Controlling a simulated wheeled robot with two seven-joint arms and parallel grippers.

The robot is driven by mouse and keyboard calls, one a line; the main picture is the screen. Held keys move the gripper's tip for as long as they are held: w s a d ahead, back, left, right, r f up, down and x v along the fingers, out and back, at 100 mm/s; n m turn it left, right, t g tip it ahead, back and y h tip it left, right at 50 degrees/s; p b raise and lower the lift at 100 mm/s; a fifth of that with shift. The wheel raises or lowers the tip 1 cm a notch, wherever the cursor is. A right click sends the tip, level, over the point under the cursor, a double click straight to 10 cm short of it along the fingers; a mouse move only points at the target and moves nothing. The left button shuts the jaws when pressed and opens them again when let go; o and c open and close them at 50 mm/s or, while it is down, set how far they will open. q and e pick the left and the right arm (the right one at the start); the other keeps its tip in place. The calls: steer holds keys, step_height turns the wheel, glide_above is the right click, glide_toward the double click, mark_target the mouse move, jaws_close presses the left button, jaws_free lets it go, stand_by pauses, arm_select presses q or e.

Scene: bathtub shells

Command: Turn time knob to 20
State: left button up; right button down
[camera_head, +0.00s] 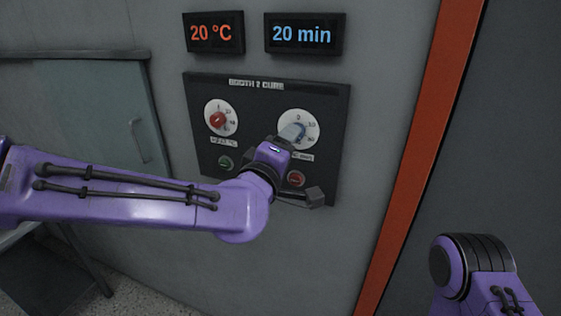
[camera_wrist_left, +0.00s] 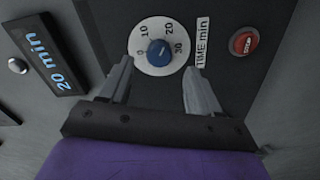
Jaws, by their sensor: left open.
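The time knob (camera_wrist_left: 159,52) is blue and sits on a white dial (camera_wrist_left: 149,33) marked 0, 10, 20 and 30, beside a label reading "TIME min". Its pale pointer line aims toward the 20 mark. In the head view the time dial (camera_head: 312,130) is partly covered by my left gripper. The time display (camera_head: 303,35) reads "20 min" in blue, and it also shows in the left wrist view (camera_wrist_left: 47,57). My left gripper (camera_wrist_left: 158,80) is open, its fingers apart on either side below the knob, and I see no contact. My right gripper is not visible.
The dark control panel (camera_head: 264,101) also carries a red temperature knob (camera_head: 218,119), a green button (camera_head: 225,162) and a red button (camera_head: 296,178). A temperature display (camera_head: 214,33) reads "20 °C". An orange post (camera_head: 413,150) stands right of the panel.

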arm_select(q)
steer(key=v, duration=0.5)
steer(key=shift+s+a+b, duration=0.15)
steer(key=shift+s+b, duration=0.15)
steer(key=shift+b, duration=0.1)
steer(key=s+a+f+m+g+y, duration=0.15)
steer(key=a+f, duration=0.35)
steer(key=f, duration=0.7)
steer(key=s+a+f+g+y, duration=0.1)
steer(key=a+f+g+y, duration=0.35)
steer(key=f, duration=0.75)
steer(key=s+a+f, duration=0.1)
steer(key=a+f, duration=0.6)
steer(key=f, duration=0.4)
steer(key=s+a+f+m+g+y, duration=0.1)
steer(key=s+a+f+g, duration=0.3)
steer(key=s+f, duration=0.5)
steer(key=s+a+f+m+g+y, duration=0.1)
steer(key=s+a+f+g, duration=0.3)
steer(key=s+f, duration=0.6)
steer(key=s+a+y, duration=0.1)
steer(key=s+a, duration=0.1)
steer(key=s, duration=0.4)
steer(key=shift+s+a+m, duration=0.2)
steer(key=shift+a+m, duration=0.05)
steer(key=shift+m, duration=0.1)
steer(key=shift+f, duration=0.1)
